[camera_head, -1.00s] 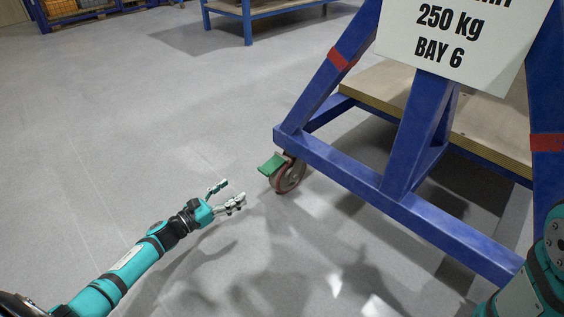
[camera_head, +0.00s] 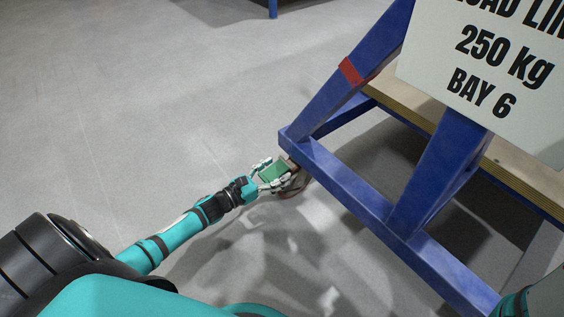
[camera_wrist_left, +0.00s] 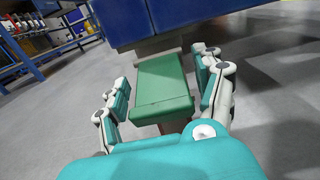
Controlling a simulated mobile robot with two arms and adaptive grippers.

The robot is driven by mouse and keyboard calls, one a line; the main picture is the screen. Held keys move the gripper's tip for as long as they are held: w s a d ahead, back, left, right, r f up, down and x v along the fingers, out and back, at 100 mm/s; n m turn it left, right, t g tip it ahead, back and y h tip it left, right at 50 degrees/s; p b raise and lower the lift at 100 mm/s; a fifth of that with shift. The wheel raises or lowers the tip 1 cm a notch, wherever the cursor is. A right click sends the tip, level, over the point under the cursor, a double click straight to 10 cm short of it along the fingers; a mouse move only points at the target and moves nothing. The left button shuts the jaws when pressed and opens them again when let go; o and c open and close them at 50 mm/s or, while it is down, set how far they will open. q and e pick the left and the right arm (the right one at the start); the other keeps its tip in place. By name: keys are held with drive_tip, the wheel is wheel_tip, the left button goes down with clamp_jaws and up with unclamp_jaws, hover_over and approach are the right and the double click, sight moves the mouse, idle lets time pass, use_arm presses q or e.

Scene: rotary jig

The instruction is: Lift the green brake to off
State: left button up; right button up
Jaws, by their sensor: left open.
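The green brake (camera_head: 273,172) is a flat pedal on the caster under the corner of the blue frame. My left gripper (camera_head: 272,174) is at the brake with its fingers open on either side of it. In the left wrist view the brake (camera_wrist_left: 161,90) lies between the two open fingers (camera_wrist_left: 163,95), with a visible gap on the left side and a narrower one on the right. The caster wheel (camera_head: 298,184) is mostly hidden behind the gripper. My right arm shows only at the lower right edge of the head view; its gripper is out of view.
The blue frame (camera_head: 360,200) stands right above the brake and carries wooden boards (camera_head: 500,178) and a white load-limit sign (camera_head: 490,70). The grey floor (camera_head: 120,110) to the left is clear. A shelf with bins (camera_wrist_left: 40,40) stands far off in the left wrist view.

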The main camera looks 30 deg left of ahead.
use_arm(q)
drive_tip(key=shift+w, duration=0.1)
drive_tip(key=shift+c, duration=0.4)
drive_tip(key=shift+d, duration=0.1)
clamp_jaws()
